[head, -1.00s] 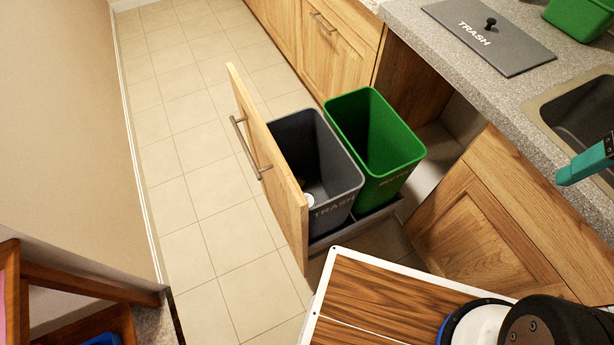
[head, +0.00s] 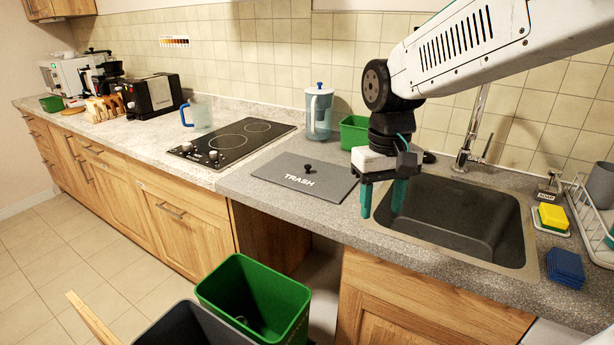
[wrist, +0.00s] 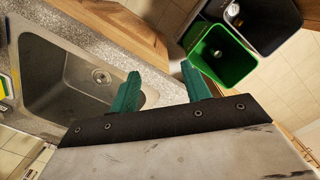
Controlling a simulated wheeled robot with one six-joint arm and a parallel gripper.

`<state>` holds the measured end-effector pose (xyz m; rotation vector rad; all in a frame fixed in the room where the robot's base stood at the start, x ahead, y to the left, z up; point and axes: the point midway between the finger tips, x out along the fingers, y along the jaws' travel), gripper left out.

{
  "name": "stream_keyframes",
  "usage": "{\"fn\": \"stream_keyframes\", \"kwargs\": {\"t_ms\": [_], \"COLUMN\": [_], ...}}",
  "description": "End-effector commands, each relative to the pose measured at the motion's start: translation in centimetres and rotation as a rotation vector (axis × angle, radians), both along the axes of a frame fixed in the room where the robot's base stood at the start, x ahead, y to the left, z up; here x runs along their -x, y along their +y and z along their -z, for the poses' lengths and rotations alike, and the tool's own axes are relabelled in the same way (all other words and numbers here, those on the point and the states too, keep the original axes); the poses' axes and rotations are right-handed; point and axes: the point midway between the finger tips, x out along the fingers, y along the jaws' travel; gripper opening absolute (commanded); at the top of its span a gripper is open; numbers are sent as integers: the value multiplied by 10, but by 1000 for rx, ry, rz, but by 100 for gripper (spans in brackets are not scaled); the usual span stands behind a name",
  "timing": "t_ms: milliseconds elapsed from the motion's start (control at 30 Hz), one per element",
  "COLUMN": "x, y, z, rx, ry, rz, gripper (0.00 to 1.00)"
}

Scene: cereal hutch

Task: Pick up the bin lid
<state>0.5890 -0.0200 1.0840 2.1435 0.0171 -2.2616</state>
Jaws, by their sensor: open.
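The bin lid (head: 304,178) is a flat dark grey panel marked TRASH with a small black knob. It lies flat on the grey counter between the cooktop and the sink in the head view. My gripper (head: 383,205) is open and empty, fingers pointing down over the sink's left edge, to the right of the lid and apart from it. In the wrist view my gripper (wrist: 160,90) shows two green fingers spread apart with nothing between them. The lid is not visible in the wrist view.
The green bin (head: 255,300) and the dark grey trash bin (head: 185,325) stand in the pulled-out drawer below the counter. A water pitcher (head: 319,112) and a green container (head: 354,132) stand behind the lid. The sink (head: 450,220) lies to its right, the cooktop (head: 232,140) to its left.

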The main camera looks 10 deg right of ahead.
Motion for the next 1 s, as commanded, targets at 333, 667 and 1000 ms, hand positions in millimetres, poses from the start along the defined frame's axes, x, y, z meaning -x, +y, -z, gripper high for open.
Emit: {"fn": "stream_keyframes", "kwargs": {"t_ms": [333, 667, 1000], "x": [-195, -360, -396], "y": [16, 30, 31], "z": [52, 79, 70], "rx": [5, -6, -15], "ry": [-90, -332, -447], "rz": [-3, 10, 24], "gripper": [47, 47, 47]}}
